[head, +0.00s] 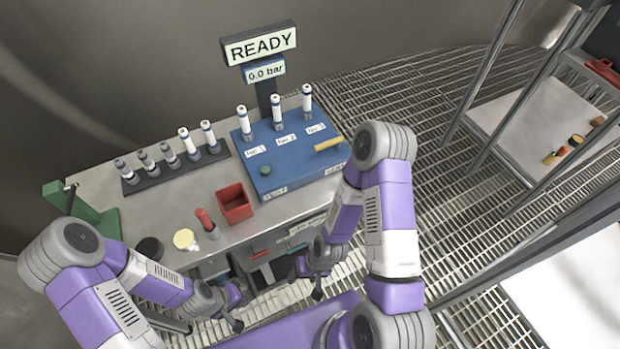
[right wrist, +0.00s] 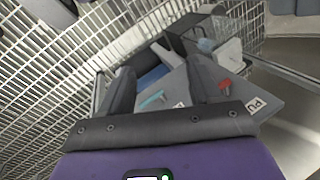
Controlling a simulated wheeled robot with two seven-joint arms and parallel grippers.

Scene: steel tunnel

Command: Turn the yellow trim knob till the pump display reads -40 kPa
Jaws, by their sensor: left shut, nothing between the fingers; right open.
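I cannot make out a yellow trim knob in either view. A yellow bar handle (head: 328,144) lies on the blue box (head: 282,165) on the bench. A sign reads READY (head: 260,45), and a small display under it reads 0.0 bar (head: 264,71); no kPa reading is legible. In the right wrist view a grey panel (right wrist: 240,98) has a red knob (right wrist: 224,85), a teal handle (right wrist: 152,101) and a partly hidden label starting PU. My right gripper (head: 311,283) is open and empty, low before the bench; its fingers (right wrist: 162,92) partly cover the panel. My left gripper (head: 238,312) is shut and empty, further left.
The bench (head: 148,207) holds a red bin (head: 234,203), a red-handled tool (head: 206,222), a pale yellow disc (head: 185,239), a rack with several white-topped cylinders (head: 172,165) and a green stand (head: 90,213). Metal grating floor (head: 430,110) lies to the right, with a shelf frame beyond.

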